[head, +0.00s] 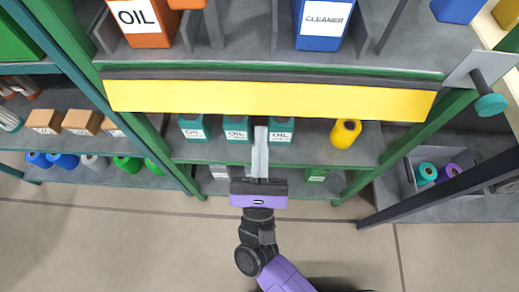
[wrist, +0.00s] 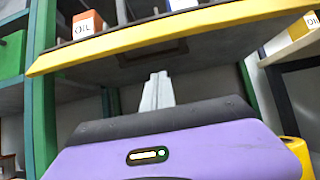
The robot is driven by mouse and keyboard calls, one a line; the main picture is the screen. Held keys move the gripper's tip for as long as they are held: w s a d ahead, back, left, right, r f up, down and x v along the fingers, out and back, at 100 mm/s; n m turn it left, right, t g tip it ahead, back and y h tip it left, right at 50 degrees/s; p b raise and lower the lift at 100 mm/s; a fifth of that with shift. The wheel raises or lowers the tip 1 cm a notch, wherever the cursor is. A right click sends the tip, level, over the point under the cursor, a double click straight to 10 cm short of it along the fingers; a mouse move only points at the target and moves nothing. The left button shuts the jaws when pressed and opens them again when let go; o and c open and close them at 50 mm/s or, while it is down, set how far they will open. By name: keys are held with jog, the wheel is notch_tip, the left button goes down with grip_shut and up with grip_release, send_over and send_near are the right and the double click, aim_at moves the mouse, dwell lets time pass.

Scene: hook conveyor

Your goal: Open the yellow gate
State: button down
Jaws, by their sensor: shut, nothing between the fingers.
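The yellow gate (head: 270,98) is a long yellow bar across the front of the green-framed shelf, level and spanning nearly its full width. In the wrist view the yellow bar (wrist: 175,32) runs across the top, above and beyond the fingers. My gripper (head: 261,132) is shut and empty, with its pale fingers side by side. In the head view the fingertips show just under the middle of the bar. In the wrist view my gripper (wrist: 158,78) points up toward the bar's lower edge; a small gap seems to separate them.
An orange oil box (head: 142,20) and a blue cleaner box (head: 322,22) stand behind the bar. Teal oil boxes (head: 194,128) and a yellow roll (head: 345,133) sit on the shelf below. A teal knob (head: 490,104) sticks out at the right. The floor in front is clear.

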aim_at(261, 112)
jog(key=x, duration=0.5)
jog(key=shift+w+r, duration=0.1)
jog(key=shift+r, duration=0.05)
jog(key=shift+s+r+p, duration=0.2)
jog(key=shift+s+r, duration=0.1)
jog(key=shift+s, duration=0.3)
jog(key=shift+s+r+p, duration=0.2)
jog(key=shift+s+r, duration=0.1)
jog(key=shift+s, duration=0.3)
jog(key=shift+s+r+p, duration=0.2)
jog(key=shift+s+r, duration=0.1)
jog(key=shift+s, duration=0.3)
jog(key=r+g+p, duration=0.1)
jog(key=p, duration=0.2)
jog(key=shift+s+r, duration=0.15)
jog(key=shift+s, duration=0.25)
jog(key=g+p, duration=0.1)
jog(key=p, duration=0.1)
jog(key=s+r+g+p, duration=0.1)
jog(key=p, duration=0.1)
jog(key=shift+s, duration=0.1)
jog(key=shift+s+g+p, duration=0.35)
jog(key=shift+g+p, duration=0.15)
jog(key=shift+p, duration=0.2)
jog(key=shift+s+a+r+b, duration=0.1)
jog(key=shift+s+b, duration=0.1)
jog(key=shift+b, duration=0.15)
